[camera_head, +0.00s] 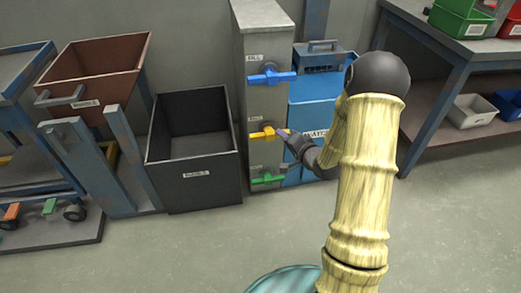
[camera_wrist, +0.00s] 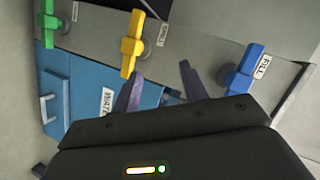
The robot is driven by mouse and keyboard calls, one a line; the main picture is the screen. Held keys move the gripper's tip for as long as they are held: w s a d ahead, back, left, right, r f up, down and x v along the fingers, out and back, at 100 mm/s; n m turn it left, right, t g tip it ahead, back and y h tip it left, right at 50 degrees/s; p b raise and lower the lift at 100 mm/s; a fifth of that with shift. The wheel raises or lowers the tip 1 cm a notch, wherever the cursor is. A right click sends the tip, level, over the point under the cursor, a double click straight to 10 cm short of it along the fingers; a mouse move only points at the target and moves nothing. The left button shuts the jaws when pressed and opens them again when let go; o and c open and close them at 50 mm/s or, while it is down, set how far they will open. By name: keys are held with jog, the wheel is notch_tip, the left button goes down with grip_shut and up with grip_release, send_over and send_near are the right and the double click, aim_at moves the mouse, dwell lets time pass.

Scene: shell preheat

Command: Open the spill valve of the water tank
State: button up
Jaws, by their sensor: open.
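A grey column (camera_head: 252,95) carries three valve handles: blue (camera_head: 272,76) at the top, yellow (camera_head: 268,133) in the middle and green (camera_head: 268,180) at the bottom. The blue one's label reads FILL; I cannot clearly read the other two. The blue water tank (camera_head: 310,90) stands behind and right of the column. My gripper (camera_head: 286,134) is open at the right end of the yellow handle. In the wrist view, my gripper (camera_wrist: 160,74) has one fingertip close to the end of the yellow handle (camera_wrist: 131,45); contact is unclear. The blue handle (camera_wrist: 241,72) is farther right, the green handle (camera_wrist: 48,24) far left.
A dark open bin (camera_head: 195,185) stands left of the column. A brown bin (camera_head: 95,60) on a blue frame and a cart are farther left. A workbench (camera_head: 440,40) with trays stands at right. The floor (camera_head: 170,250) in front is clear.

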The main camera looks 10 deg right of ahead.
aim_at(262, 139)
notch_tip(262, 139, down, 12)
jog(key=d+m+t+y+b, duration=0.1)
jog(key=m+t+y+b, duration=0.1)
jog(key=b, duration=0.8)
jog(key=shift+d+f+m+t+y, duration=0.3)
jog(key=shift+m+t, duration=0.2)
jog(key=shift+m, duration=0.5)
jog(key=shift+r, duration=0.1)
jog(key=b+x, duration=0.7)
jog(key=x, duration=0.9)
jog(key=shift+w+a+b, duration=0.1)
jog(key=shift+w+b, duration=0.05)
jog(key=shift+b, duration=0.25)
jog(key=shift+w+a, duration=0.2)
jog(key=shift+w, duration=0.35)
